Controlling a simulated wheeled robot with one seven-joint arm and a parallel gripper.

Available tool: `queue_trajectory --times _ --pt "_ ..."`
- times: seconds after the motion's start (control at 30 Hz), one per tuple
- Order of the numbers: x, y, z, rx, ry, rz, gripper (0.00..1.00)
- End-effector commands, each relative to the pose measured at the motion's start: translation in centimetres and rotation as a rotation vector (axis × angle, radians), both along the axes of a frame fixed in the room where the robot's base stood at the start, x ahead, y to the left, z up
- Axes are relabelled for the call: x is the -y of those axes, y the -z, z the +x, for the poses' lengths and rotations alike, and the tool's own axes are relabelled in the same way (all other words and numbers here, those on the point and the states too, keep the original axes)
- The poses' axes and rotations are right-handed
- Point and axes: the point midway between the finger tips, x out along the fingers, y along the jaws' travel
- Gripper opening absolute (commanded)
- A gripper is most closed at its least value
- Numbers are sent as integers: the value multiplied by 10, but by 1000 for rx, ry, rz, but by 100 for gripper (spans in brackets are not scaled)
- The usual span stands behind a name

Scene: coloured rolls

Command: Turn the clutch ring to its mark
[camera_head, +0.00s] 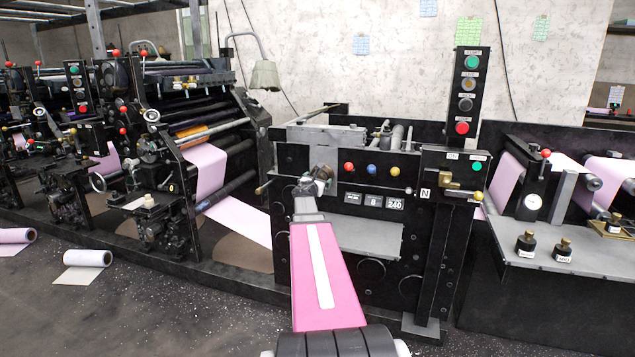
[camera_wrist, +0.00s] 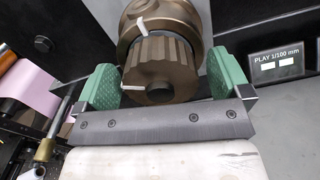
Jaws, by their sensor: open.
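The clutch ring (camera_wrist: 160,62) is a bronze, fluted ring in the upper middle of the wrist view, with a short white line low on its left side. Behind it is a wider bronze collar (camera_wrist: 128,42) with a white mark at its upper left. The two white marks are apart, not in line. My gripper (camera_wrist: 160,84) is open, with one green pad on the left and one on the right of the ring. Gaps show between pads and ring. In the head view my gripper (camera_head: 315,188) is at the machine's front, and the ring there is small and partly hidden.
A "PLAY 1/100 mm" display (camera_wrist: 278,62) is right of the ring. The black machine panel (camera_head: 340,160) carries red, blue and yellow knobs. A button column (camera_head: 468,95) rises to its right. Paper rolls (camera_head: 88,258) lie on the floor at left.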

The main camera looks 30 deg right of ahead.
Motion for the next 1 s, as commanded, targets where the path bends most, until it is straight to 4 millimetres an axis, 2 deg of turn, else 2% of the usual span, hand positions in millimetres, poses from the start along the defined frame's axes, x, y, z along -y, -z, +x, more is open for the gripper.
queue_trajectory --times 0.17,0.23,0.4,1.0 --pt "0 0 0 0 0 0 95" --pt "0 0 0 0 0 0 79" --pt "0 0 0 1 0 1 27" --pt "0 0 -1 88 1 75 27"
